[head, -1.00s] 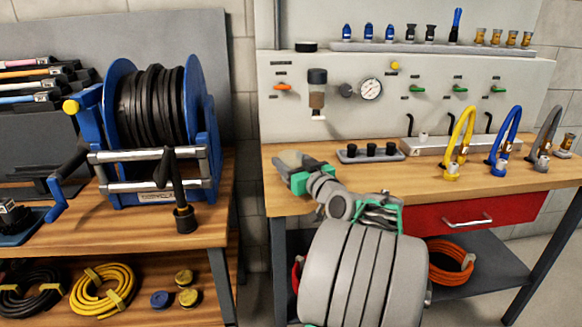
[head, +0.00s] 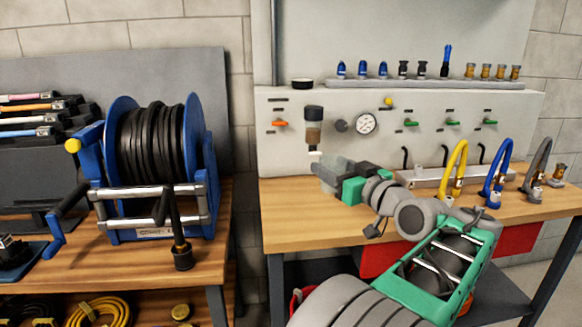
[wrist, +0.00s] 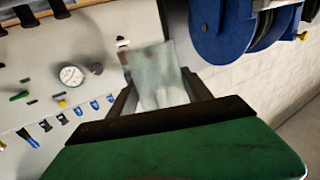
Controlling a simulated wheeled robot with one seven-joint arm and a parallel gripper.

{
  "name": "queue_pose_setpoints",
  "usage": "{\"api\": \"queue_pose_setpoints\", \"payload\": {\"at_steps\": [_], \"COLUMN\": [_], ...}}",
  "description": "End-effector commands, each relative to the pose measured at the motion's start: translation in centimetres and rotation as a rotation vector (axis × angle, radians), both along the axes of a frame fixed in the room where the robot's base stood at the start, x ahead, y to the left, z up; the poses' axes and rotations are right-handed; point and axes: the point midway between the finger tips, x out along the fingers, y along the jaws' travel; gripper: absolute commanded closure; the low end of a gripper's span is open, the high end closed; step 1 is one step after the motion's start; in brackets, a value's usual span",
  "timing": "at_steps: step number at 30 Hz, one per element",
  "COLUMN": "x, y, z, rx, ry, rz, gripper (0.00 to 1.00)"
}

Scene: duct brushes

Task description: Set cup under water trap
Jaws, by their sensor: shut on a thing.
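The water trap (head: 314,130) is on the pale panel, a dark-capped clear bowl with brownish contents and a white drain end at its bottom. My gripper (head: 335,174) is shut on a translucent, greyish cup (head: 328,165), held above the bench just below the trap's drain. In the head view the cup's top is close to the drain, but I cannot tell whether it is directly beneath it in depth. In the wrist view the cup (wrist: 158,75) sits between the two dark fingers and hides most of the trap behind it.
The wooden bench (head: 300,226) is clear at its front left. A pressure gauge (head: 365,124) and knob are right of the trap. Yellow, blue and grey hoses (head: 453,170) stand at the right. A blue hose reel (head: 200,130) stands on the left bench.

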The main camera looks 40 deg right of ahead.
Motion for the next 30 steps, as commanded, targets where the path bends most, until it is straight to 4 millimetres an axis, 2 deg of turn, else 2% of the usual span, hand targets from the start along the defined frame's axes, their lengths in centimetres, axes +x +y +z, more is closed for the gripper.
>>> {"api": "queue_pose_setpoints", "payload": {"at_steps": [4,8,11,14,18,21,24,30], "x": [0.2,2.7,5.6,8.5,11.4,12.3,12.6,12.2], "y": [0.6,3.3,7.1,12.1,20.0,25.0,29.0,34.5], "z": [0.0,-1.0,-2.3,-4.2,-7.2,-9.2,-11.0,-13.5], "rx": [0.002,0.006,0.01,0.016,0.019,0.02,0.016,0.008], "ry": [-0.002,-0.014,-0.025,-0.033,-0.035,-0.031,-0.024,-0.011], "rz": [0.012,0.06,0.12,0.19,0.291,0.351,0.399,0.466], "gripper": [0.82,0.82,0.82,0.82,0.82,0.82,0.82,0.82]}}
